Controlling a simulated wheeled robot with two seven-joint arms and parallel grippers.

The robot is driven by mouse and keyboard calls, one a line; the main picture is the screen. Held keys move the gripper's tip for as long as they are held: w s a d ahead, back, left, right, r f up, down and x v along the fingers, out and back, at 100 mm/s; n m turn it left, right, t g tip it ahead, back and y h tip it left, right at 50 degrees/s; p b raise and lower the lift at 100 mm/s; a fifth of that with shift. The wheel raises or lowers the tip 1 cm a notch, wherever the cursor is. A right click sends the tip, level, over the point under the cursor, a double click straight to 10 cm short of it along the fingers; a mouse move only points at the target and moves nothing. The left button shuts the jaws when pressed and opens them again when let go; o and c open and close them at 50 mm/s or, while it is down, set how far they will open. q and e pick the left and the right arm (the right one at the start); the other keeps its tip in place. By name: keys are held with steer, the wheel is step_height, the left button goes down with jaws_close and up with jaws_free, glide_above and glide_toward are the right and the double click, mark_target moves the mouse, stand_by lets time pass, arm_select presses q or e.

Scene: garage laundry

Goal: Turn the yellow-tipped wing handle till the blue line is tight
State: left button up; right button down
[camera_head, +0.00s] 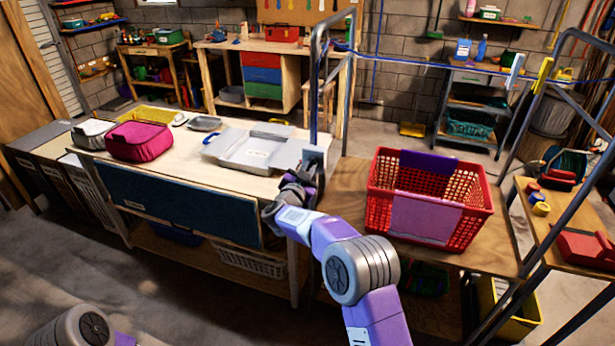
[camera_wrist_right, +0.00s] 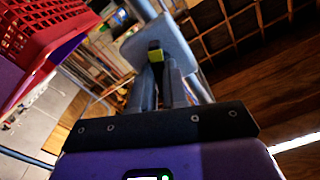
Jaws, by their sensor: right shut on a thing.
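My right gripper (camera_head: 308,174) is at the small grey plate (camera_head: 313,156) low on the left metal post. In the right wrist view its fingers (camera_wrist_right: 158,68) are closed around the dark wing handle, whose yellow tip (camera_wrist_right: 155,54) shows between them against a pale grey plate (camera_wrist_right: 165,33). In the head view the gripper hides the handle. The blue line (camera_head: 420,62) runs from the left post to the right frame and looks nearly straight; how tight it is, I cannot tell. Blue also runs down the left post. My left gripper is out of view.
A red basket (camera_head: 470,222) stands on the wooden table right of my right arm. A grey open case (camera_head: 252,150) and a pink bag (camera_head: 140,141) lie on the left bench. The right metal frame (camera_head: 525,130) stands near a side table.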

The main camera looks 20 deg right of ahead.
steer(key=shift+m+b, duration=4.5)
steer(key=shift+m, duration=2)
steer(key=c, duration=1.1)
jaws_free()
steer(key=shift+c, duration=0.2)
steer(key=shift+a, duration=0.1)
steer(key=v, duration=0.7)
steer(key=shift+s, duration=0.25)
